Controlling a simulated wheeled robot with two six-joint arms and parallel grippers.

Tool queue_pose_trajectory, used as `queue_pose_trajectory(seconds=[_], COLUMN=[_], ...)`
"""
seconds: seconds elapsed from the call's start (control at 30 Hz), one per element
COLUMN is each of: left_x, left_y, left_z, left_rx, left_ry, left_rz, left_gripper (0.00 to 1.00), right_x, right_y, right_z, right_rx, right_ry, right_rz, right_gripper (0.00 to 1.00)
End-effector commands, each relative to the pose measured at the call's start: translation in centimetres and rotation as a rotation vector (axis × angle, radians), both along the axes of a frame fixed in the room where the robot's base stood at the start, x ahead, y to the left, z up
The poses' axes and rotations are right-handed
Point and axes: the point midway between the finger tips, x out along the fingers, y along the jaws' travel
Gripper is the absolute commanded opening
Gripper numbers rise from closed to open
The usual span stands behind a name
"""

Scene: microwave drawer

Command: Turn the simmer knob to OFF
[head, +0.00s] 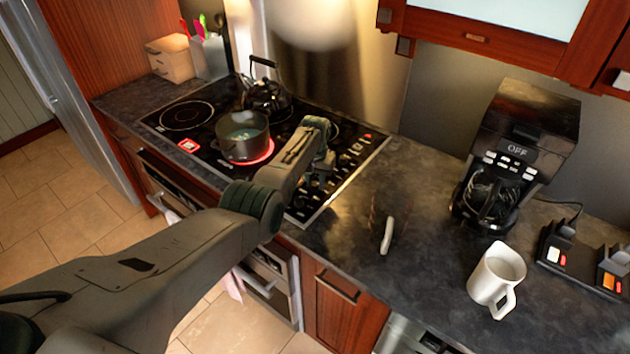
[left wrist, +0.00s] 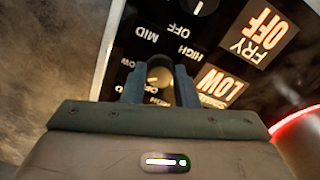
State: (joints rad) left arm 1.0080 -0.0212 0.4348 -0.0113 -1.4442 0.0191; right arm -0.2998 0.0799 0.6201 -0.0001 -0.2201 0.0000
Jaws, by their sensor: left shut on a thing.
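My left gripper (head: 312,182) reaches over the control panel at the right side of the black cooktop (head: 205,100). In the left wrist view, my left gripper (left wrist: 160,88) is shut on a round knob, the simmer knob (left wrist: 160,72), with one finger on each side. Beside it a lit orange label reads LOW (left wrist: 222,86) with smaller text under it. OFF, HIGH, MID and LOW marks are printed around the knobs. Another lit label reads FRY OFF (left wrist: 263,32). The knob's pointer is hard to make out. My right gripper is not in view.
A pot (head: 242,137) of liquid sits on a red glowing burner, with a dark kettle (head: 266,94) behind it. A coffee maker (head: 520,135) and white mug (head: 497,275) stand on the counter at right. Counter (head: 425,205) between cooktop and coffee maker is mostly clear.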

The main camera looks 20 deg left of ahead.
Motion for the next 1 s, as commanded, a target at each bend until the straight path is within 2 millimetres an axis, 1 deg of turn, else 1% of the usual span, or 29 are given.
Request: queue_pose_trajectory(seconds=[0.03,0.6,0.8,1.0], left_x=[0.26,0.32,0.34,0.36], left_y=[0.05,0.01,0.01,0.00], left_z=[0.40,0.42,0.42,0.43], left_rx=[0.001,-0.001,-0.001,-0.002], left_ry=[-0.008,-0.009,-0.010,-0.010], left_rz=[0.045,0.582,0.745,0.868], left_gripper=[0.04,0.04,0.04,0.04], right_x=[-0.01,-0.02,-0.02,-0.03], right_y=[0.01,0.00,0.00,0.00], right_z=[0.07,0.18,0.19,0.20], right_rx=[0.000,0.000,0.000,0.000], right_ry=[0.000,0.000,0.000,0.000], right_rz=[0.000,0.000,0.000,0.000], right_gripper=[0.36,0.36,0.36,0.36])
